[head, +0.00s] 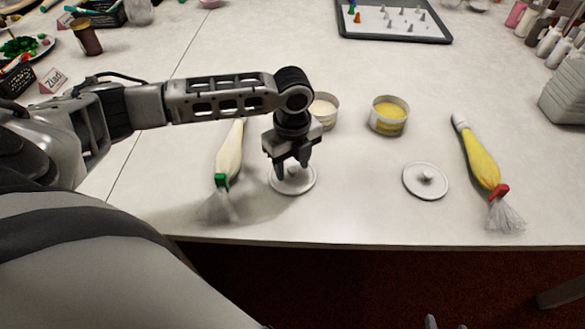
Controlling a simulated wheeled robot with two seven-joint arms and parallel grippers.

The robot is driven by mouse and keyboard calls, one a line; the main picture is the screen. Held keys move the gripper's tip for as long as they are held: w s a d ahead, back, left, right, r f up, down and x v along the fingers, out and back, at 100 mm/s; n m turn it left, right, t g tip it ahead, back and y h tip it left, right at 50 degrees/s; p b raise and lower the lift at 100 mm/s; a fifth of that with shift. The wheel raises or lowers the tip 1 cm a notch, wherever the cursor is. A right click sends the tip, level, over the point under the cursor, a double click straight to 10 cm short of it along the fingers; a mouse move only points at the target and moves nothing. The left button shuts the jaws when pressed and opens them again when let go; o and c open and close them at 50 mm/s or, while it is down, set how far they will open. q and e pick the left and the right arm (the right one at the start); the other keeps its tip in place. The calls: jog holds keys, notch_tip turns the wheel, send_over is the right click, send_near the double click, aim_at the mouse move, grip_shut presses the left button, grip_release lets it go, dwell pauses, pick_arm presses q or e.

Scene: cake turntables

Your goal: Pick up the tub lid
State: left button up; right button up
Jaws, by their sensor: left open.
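A white round tub lid (279,186) with a small knob lies flat on the table near its front edge. My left gripper (292,170) points down over this lid, open, with its fingertips on either side of the knob; the fingers hide part of the lid, and I cannot tell whether they touch it. Small grey tips at the bottom edge may be my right gripper (443,322).
A piping bag with a green clip (228,160) lies just left of the near lid. A yellow piping bag with a red clip (482,165) lies at the right. A tray of nozzles (395,34) is at the back. The table between the lids is clear.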

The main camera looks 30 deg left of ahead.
pick_arm(q)
grip_shut()
dwell(0.3)
